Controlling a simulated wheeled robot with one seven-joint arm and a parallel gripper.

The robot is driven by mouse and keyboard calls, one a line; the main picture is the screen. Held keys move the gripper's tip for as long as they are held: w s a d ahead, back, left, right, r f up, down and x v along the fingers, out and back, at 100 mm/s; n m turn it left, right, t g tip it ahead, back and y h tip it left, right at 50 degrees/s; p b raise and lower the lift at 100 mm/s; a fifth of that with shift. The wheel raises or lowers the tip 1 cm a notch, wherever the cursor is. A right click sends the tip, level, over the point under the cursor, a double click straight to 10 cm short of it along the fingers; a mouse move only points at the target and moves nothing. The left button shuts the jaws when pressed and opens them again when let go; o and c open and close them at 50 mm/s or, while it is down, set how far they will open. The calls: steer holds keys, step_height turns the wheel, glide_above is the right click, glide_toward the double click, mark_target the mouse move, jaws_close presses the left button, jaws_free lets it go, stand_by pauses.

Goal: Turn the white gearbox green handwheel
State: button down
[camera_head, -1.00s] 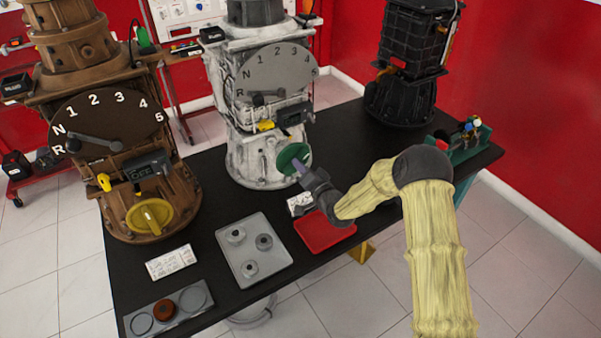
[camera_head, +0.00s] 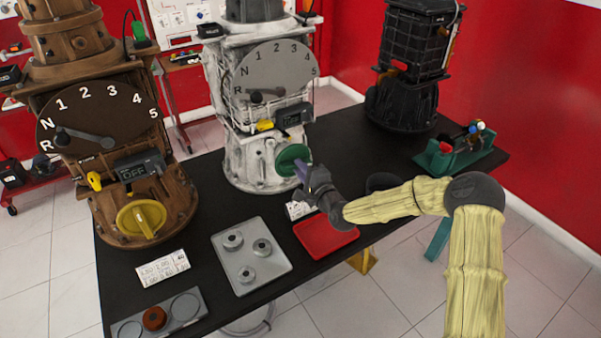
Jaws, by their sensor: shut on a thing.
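The white gearbox (camera_head: 232,155) stands upright at the middle back of the black table. Its green handwheel (camera_head: 289,158) is on the lower front right, facing me. The dark gripper body hides part of the wheel's right edge and the exact contact. Above the wheel are a numbered dial (camera_head: 277,68), a small dark display box (camera_head: 294,115) and a yellow lever (camera_head: 264,125).
A brown gearbox (camera_head: 110,190) with a yellow handwheel (camera_head: 145,218) stands left, a black one (camera_head: 402,100) at back right. A grey tray (camera_head: 222,262) of rings and a red tray (camera_head: 325,237) lie in front. A green holder (camera_head: 455,155) is at the right end.

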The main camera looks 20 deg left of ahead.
steer(key=shift+d+m, duration=0.1)
steer(key=shift+m, duration=0.3)
steer(key=c, duration=1.4)
jaws_free()
steer(key=shift+w, duration=0.1)
steer(key=shift+o, duration=0.2)
steer(key=b+v, duration=0.1)
steer(key=v, duration=1.6)
steer(key=shift+s+b, duration=0.3)
